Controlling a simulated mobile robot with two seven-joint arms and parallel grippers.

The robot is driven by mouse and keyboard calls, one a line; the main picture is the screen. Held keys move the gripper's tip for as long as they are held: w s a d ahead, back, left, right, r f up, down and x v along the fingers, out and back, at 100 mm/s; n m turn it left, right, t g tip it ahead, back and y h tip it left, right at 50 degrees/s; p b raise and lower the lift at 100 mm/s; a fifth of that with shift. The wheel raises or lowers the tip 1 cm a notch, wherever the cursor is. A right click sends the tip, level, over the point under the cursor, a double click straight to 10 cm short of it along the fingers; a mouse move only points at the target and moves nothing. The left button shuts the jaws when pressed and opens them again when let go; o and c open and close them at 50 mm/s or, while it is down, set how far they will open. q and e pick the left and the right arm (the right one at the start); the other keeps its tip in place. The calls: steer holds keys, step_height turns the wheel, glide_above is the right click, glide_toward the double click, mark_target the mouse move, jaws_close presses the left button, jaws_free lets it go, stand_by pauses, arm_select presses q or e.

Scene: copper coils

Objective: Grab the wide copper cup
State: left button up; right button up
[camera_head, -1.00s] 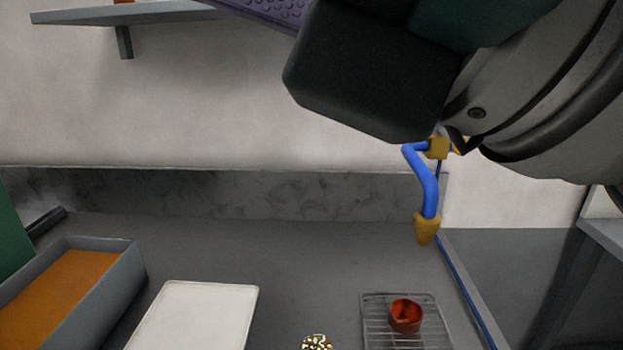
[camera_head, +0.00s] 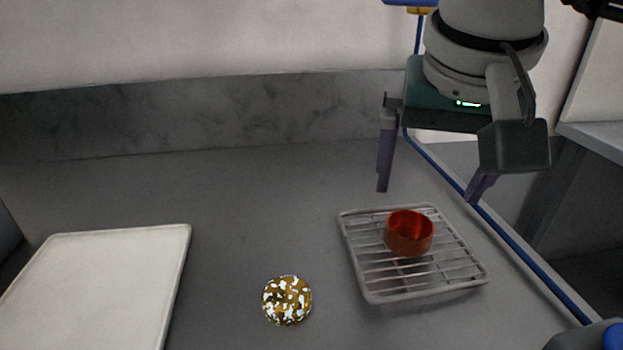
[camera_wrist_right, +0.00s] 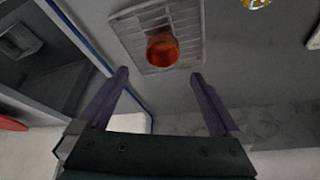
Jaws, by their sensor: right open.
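The wide copper cup (camera_head: 409,233) is a short reddish-orange cup standing upright on a grey wire rack (camera_head: 362,284) at the right of the counter. It also shows in the right wrist view (camera_wrist_right: 162,50), beyond the fingertips. My right gripper (camera_head: 428,192) is open, with its two purple fingers pointing down, above and behind the rack. In the right wrist view the fingers (camera_wrist_right: 160,76) are spread wide with nothing between them, and the cup lies apart from them. My left gripper is not in view.
A round speckled brown item (camera_head: 287,300) lies left of the rack. A white tray (camera_head: 100,285) is at the left. A blue rail (camera_head: 520,258) runs along the counter's right edge. The counter between tray and rack is mostly clear.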

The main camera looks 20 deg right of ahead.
mark_target(406, 235)
steer(key=x, duration=0.3)
steer(key=shift+s+a+f, duration=0.15)
steer(key=shift+s+f, duration=0.05)
steer(key=shift+f, duration=0.05)
steer(key=x, duration=0.5)
steer(key=shift+w+a, duration=0.1)
steer(key=shift+w, duration=0.15)
steer(key=shift+c, duration=0.2)
steer(key=shift+r, duration=0.1)
steer(key=c, duration=1.5)
